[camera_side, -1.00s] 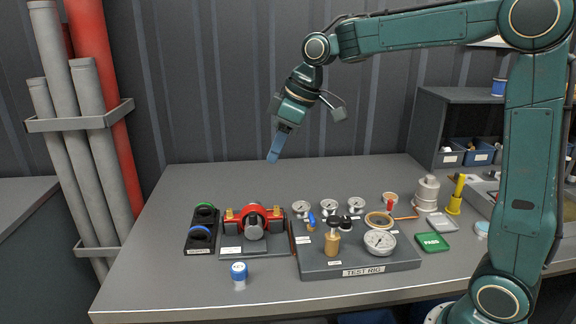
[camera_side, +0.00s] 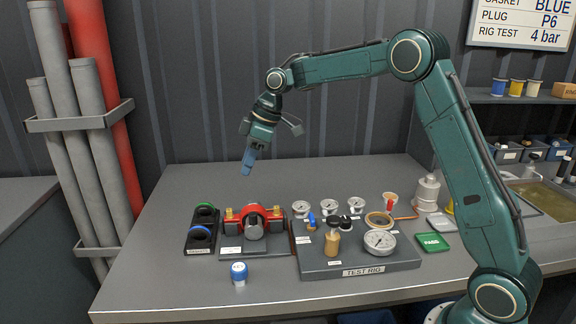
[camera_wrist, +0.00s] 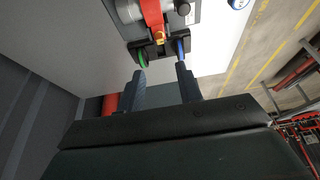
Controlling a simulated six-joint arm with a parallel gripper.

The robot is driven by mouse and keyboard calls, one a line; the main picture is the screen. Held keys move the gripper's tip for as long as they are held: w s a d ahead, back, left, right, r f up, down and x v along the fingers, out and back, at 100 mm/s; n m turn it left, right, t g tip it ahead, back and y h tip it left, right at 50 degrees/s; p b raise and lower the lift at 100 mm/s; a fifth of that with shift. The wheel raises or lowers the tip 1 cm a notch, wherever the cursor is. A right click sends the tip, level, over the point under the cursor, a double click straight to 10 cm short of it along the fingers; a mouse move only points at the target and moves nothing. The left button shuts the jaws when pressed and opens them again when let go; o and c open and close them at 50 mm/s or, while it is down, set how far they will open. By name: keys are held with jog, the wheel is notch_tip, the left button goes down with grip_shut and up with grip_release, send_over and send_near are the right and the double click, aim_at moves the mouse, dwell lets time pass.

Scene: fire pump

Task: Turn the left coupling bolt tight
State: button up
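The red pump coupling (camera_side: 254,212) sits on a grey base plate at the left of the bench. Its left coupling bolt (camera_side: 229,213) is brass and stands on the left ear; a similar right bolt (camera_side: 277,211) is on the other ear. In the wrist view a brass bolt (camera_wrist: 159,36) shows at the end of the red coupling, beside the rings. My gripper (camera_side: 247,169) hangs above the coupling, pointing down and slightly left, clear of it. In the wrist view its two fingers (camera_wrist: 160,70) are apart with nothing between them.
A black holder with a green ring (camera_side: 204,207) and a blue ring (camera_side: 200,233) stands left of the coupling. A blue-capped jar (camera_side: 239,272) is in front. The test rig (camera_side: 330,268) with gauges is to the right. Grey and red pipes (camera_side: 95,125) stand at the left wall.

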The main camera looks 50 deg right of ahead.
aim_at(229, 209)
jog(key=x, duration=1.3)
jog(key=shift+w+a+f, duration=0.1)
jog(key=shift+a+f, duration=0.05)
jog(key=shift+f, duration=0.2)
jog(key=shift+c, duration=0.3)
grip_shut()
